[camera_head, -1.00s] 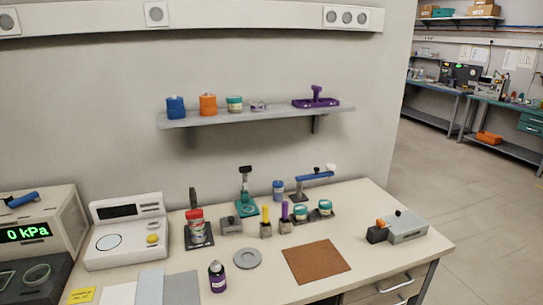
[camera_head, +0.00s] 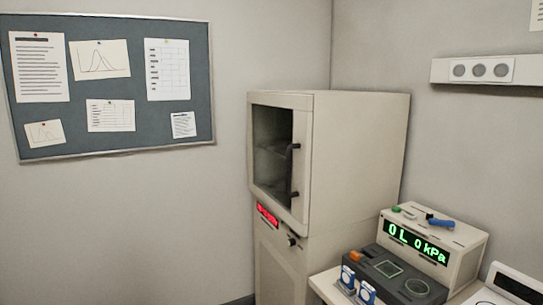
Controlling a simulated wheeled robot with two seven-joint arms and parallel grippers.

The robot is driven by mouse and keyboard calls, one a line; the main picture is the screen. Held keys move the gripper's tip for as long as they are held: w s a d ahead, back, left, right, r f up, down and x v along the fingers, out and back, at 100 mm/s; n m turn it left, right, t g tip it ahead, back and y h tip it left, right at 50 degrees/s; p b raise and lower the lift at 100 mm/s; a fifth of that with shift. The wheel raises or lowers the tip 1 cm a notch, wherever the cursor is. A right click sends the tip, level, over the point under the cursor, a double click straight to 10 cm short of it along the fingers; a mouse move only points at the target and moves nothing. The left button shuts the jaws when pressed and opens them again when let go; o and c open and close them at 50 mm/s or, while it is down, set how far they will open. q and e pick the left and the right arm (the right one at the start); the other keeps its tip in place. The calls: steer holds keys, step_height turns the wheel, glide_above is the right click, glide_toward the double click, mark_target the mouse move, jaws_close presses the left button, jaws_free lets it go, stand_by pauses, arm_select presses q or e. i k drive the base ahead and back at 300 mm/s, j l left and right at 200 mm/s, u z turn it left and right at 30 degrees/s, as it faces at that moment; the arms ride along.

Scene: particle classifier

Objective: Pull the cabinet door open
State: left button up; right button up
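The cabinet (camera_head: 355,150) is a tall beige unit standing in the corner. Its door (camera_head: 273,155) has a dark glass window in a beige frame and looks closed. A black vertical bar handle (camera_head: 291,170) sits on the right side of the door. Shelves show dimly behind the glass. A red lit display (camera_head: 267,215) and a small dark knob (camera_head: 292,240) are below the door. Neither of my grippers is in view.
A bench (camera_head: 325,287) stands right of the cabinet, holding a device with a green display (camera_head: 417,243), a dark block (camera_head: 385,272) and small blue-and-white items (camera_head: 357,286). A pinboard (camera_head: 110,85) hangs on the left wall. The space left of the cabinet looks clear.

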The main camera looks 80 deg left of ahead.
mark_target(298, 219)
steer(key=u, duration=2.5)
